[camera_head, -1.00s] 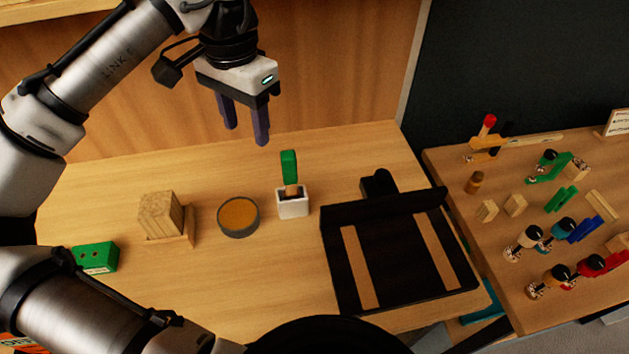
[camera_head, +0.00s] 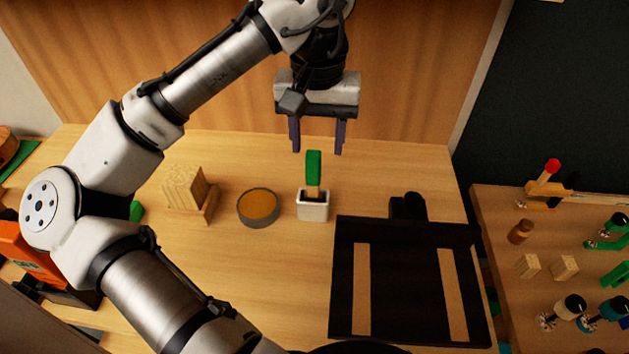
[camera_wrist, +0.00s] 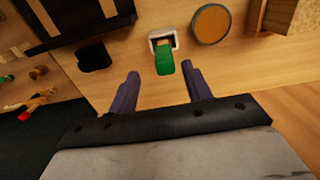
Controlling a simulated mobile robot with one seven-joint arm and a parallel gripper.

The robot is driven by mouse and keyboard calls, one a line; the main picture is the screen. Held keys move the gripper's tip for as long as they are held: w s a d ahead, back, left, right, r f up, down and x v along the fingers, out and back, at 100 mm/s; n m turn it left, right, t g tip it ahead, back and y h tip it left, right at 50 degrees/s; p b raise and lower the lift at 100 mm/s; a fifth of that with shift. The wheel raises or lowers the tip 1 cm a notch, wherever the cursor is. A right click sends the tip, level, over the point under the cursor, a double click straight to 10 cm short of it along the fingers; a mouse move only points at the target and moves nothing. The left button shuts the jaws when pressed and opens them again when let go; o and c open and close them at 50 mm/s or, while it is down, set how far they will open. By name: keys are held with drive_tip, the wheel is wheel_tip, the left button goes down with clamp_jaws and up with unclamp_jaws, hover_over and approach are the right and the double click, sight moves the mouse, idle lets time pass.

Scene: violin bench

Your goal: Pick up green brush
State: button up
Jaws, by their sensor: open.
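The green brush (camera_head: 313,168) stands upright in a small white holder (camera_head: 313,208) on the wooden bench, its green end up. My gripper (camera_head: 317,150) is open and empty, pointing down above and slightly behind the brush. In the wrist view the green brush (camera_wrist: 166,62) shows ahead of and between the fingers of my gripper (camera_wrist: 162,80), in the white holder (camera_wrist: 157,40). No contact between the fingers and the brush can be seen.
A round tin (camera_head: 258,208) stands left of the holder, and a wooden block (camera_head: 185,188) on a base stands further left. A black tray-like frame (camera_head: 343,280) lies to the front right. A second table (camera_head: 500,215) with small tools is at the right.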

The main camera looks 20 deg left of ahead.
sight(317, 155)
wheel_tip(317, 155, down, 3)
drive_tip(key=shift+f, duration=0.1)
drive_tip(key=shift+a+f+p, duration=0.2)
drive_tip(key=shift+f+p, duration=0.1)
drive_tip(key=shift+f, duration=1)
drive_tip(key=shift+a+f+p, duration=0.15)
drive_tip(key=shift+f+p, duration=0.15)
drive_tip(key=shift+f, duration=1)
drive_tip(key=c, duration=1.1)
